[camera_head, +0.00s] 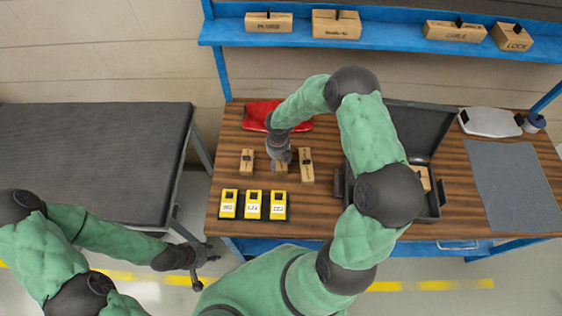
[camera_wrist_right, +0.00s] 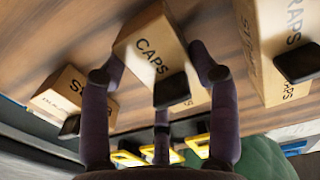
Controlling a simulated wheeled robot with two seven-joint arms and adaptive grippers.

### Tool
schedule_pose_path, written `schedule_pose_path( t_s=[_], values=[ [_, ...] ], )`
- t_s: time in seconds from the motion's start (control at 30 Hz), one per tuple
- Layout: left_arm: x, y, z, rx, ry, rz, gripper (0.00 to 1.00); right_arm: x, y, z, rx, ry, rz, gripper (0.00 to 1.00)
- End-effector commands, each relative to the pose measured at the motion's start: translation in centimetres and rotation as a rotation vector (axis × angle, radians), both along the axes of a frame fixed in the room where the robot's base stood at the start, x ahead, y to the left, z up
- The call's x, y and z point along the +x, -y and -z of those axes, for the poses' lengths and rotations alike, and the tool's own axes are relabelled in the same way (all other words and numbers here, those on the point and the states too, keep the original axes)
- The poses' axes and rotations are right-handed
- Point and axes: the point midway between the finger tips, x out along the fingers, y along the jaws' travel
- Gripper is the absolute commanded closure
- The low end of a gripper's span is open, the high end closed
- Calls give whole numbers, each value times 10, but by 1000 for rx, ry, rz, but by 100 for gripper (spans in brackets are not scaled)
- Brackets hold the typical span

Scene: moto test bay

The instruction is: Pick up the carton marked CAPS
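The CAPS carton (camera_wrist_right: 150,50) is a small brown box with a black tab. In the right wrist view it lies between the fingers of my right gripper (camera_wrist_right: 158,62). The fingers are spread on both sides of it; I cannot tell whether they touch it. In the head view the carton (camera_head: 281,166) is partly hidden under my right gripper (camera_head: 279,155), in the middle of a row of cartons on the wooden table. My left gripper (camera_head: 205,268) is open and empty, off the table's front left corner.
Brown cartons stand close on both sides (camera_head: 247,160) (camera_head: 306,165). Three yellow labelled boxes (camera_head: 253,205) are in front, and a red item (camera_head: 262,114) lies behind. An open black case (camera_head: 431,210) is to the right, partly behind my arm. A blue shelf (camera_head: 380,37) holds more cartons.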

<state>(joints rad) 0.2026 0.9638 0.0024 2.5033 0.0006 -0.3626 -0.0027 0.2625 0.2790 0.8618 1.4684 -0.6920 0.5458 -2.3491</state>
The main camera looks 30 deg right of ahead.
Motion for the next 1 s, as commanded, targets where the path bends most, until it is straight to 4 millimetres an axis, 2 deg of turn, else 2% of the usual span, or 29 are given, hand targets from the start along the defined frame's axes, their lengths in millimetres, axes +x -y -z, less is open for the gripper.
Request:
schedule_pose_path(
  t_s=[0.37,0.57,0.77,1.0],
  values=[
    [0,0,0,0,0,0,60,0,0,0,0,-1,0,72],
    [0,0,-3,0,0,0,60,0,0,-9,0,1,0,72],
    [0,0,-10,0,0,0,60,1,0,-35,0,2,-1,72],
    [0,0,-23,0,0,0,60,-36,21,-84,-1,3,4,72]
  ],
)
